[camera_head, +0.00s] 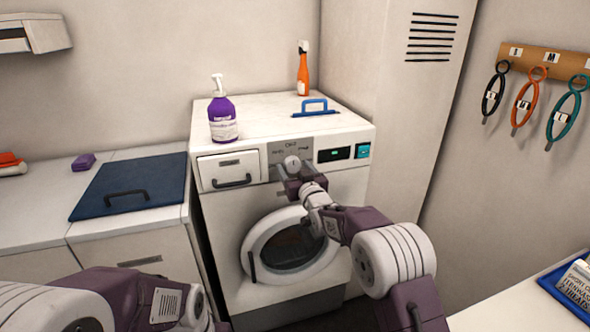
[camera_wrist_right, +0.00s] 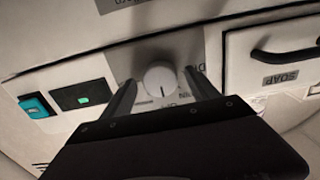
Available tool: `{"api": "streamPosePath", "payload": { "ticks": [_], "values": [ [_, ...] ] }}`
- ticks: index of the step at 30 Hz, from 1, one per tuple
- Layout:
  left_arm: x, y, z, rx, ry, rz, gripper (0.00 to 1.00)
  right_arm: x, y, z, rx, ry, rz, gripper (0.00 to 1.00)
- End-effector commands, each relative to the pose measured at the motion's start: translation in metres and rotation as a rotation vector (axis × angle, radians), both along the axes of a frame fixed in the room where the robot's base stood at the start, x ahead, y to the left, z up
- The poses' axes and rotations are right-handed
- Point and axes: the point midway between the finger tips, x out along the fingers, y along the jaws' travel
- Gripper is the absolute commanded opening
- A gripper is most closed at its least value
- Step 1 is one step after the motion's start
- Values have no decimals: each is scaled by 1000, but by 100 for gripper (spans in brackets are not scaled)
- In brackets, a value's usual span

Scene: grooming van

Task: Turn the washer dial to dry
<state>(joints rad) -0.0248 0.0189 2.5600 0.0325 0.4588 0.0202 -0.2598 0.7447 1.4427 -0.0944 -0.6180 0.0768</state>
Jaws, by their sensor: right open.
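The white washer (camera_head: 230,255) stands ahead with its round door closed. Its dial (camera_head: 292,163) is a small round white knob on a grey label plate on the front panel. In the right wrist view the dial (camera_wrist_right: 160,78) shows a dark pointer mark at its lower edge; this view looks upside down compared with the head view. The lettering around it is too small to read surely. My right gripper (camera_head: 298,180) is open, its fingers (camera_wrist_right: 160,92) on either side of the dial. I cannot tell whether they touch it. My left gripper is out of view.
A drawer (camera_head: 229,170) marked soap and a small display (camera_head: 334,154) with a teal button (camera_head: 363,150) flank the dial.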

Motion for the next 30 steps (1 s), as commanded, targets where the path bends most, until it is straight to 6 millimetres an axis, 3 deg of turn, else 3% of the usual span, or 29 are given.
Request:
{"api": "streamPosePath", "payload": {
  "ticks": [2, 8, 20, 30],
  "values": [
    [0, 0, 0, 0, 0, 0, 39, 0, 0, 0, 0, 0, 0, 64],
    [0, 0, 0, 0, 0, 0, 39, 0, 0, 0, 0, -1, 0, 8],
    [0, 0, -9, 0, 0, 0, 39, 0, 0, -1, -80, -28, 0, 7],
    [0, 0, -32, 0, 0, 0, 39, 0, 0, -3, -351, -117, 0, 7]
  ]
}}
